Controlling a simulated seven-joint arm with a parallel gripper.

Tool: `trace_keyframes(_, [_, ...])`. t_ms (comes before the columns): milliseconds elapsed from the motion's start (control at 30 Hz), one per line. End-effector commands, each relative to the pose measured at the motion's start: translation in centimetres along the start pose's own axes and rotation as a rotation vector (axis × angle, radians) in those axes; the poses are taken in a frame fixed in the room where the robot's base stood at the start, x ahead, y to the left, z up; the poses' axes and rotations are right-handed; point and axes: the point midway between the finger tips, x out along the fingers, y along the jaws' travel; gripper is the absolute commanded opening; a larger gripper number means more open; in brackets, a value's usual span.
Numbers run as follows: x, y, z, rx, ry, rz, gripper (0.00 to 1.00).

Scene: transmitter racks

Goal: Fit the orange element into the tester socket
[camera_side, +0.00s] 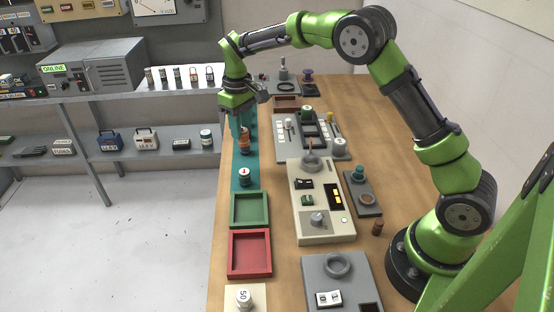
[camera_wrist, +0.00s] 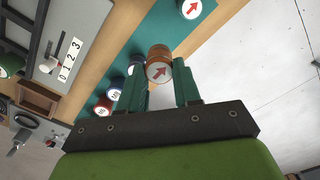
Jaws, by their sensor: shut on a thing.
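The orange element (camera_side: 245,143) is a short banded cylinder at the teal mat. Its round white end with a red arrow shows in the wrist view (camera_wrist: 159,66). My gripper (camera_side: 241,128) is shut on it, with a teal finger on each side in the wrist view (camera_wrist: 160,88). I cannot tell whether the element touches the mat. I cannot tell which is the tester socket.
A dark element with a red arrow (camera_side: 245,177) stands on the teal mat (camera_side: 241,200); others show in the wrist view (camera_wrist: 114,94). A green tray (camera_side: 234,222) and red tray (camera_side: 232,270) lie nearer. A grey switch panel (camera_side: 283,152) and small dark block (camera_side: 353,184) stand right.

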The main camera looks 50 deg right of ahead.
Motion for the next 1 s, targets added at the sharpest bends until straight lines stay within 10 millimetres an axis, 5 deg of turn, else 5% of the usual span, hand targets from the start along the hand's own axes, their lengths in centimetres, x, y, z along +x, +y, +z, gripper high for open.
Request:
trace_keyframes(200, [-4.6, 1.2, 0.4, 0.024, 0.007, 0.002, 0.00])
trace_keyframes(467, [-8.4, 3.8, 7.9, 0.074, 0.003, -0.002, 0.00])
trace_keyframes(733, [-7.7, 4.7, 17.8, 0.081, 0.003, -0.001, 0.00])
trace_keyframes(1000, [-3.9, 3.7, 27.0, 0.058, 0.003, 0.000, 0.00])
